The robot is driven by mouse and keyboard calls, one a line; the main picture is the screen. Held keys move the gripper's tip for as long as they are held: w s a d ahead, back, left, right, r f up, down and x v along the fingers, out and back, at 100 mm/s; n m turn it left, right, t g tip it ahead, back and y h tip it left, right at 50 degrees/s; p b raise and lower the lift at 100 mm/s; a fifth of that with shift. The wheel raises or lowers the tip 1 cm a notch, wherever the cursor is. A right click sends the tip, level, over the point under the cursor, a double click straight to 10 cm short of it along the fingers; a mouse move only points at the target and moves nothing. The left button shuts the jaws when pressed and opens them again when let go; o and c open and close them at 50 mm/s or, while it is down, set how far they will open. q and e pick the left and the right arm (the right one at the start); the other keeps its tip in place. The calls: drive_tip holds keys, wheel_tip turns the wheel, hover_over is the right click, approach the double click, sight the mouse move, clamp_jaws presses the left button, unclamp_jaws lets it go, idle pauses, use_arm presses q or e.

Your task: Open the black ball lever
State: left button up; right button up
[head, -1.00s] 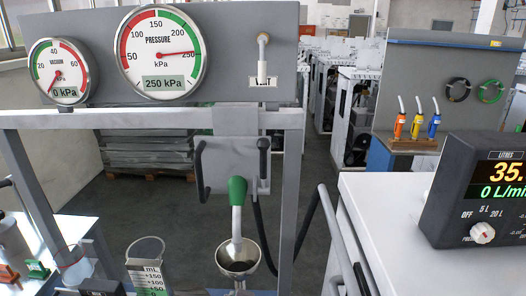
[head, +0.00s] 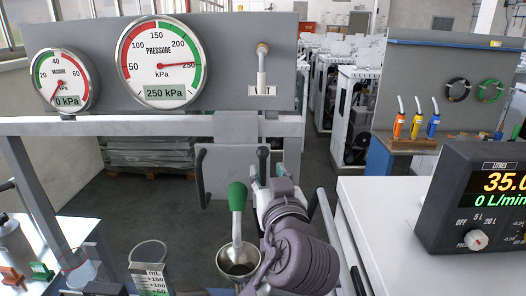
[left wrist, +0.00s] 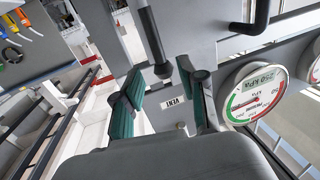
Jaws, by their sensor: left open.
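The black lever (head: 263,153) stands upright at the right side of a grey plate below the gauge panel. Its lower part is hidden behind my left gripper in the head view. In the left wrist view, turned upside down, the black lever (left wrist: 154,38) reaches in from the top, its thick end between the two fingers in the picture. My left gripper (head: 268,180) is open, its teal-padded fingers (left wrist: 168,78) apart on either side. I cannot tell whether either finger touches the lever. My right gripper is not in view.
A black bent handle (head: 200,172) is on the plate's left side. A green-handled lever (head: 237,198) stands over a metal funnel, close left of my arm. The pressure gauge (head: 160,62) reads 250 kPa. A white cabinet (head: 390,200) stands at right.

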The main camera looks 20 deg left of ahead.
sight(264, 161)
use_arm(q)
drive_tip(key=x, duration=0.2)
drive_tip(key=p+x, duration=0.1)
drive_tip(key=x, duration=0.1)
drive_tip(key=shift+w+a+r+p, duration=0.2)
drive_tip(key=shift+w+a+p, duration=0.05)
drive_tip(key=shift+w+p, duration=0.05)
drive_tip(key=shift+x, duration=0.85)
drive_tip(key=shift+f, duration=0.2)
drive_tip(key=shift+d, duration=0.1)
clamp_jaws()
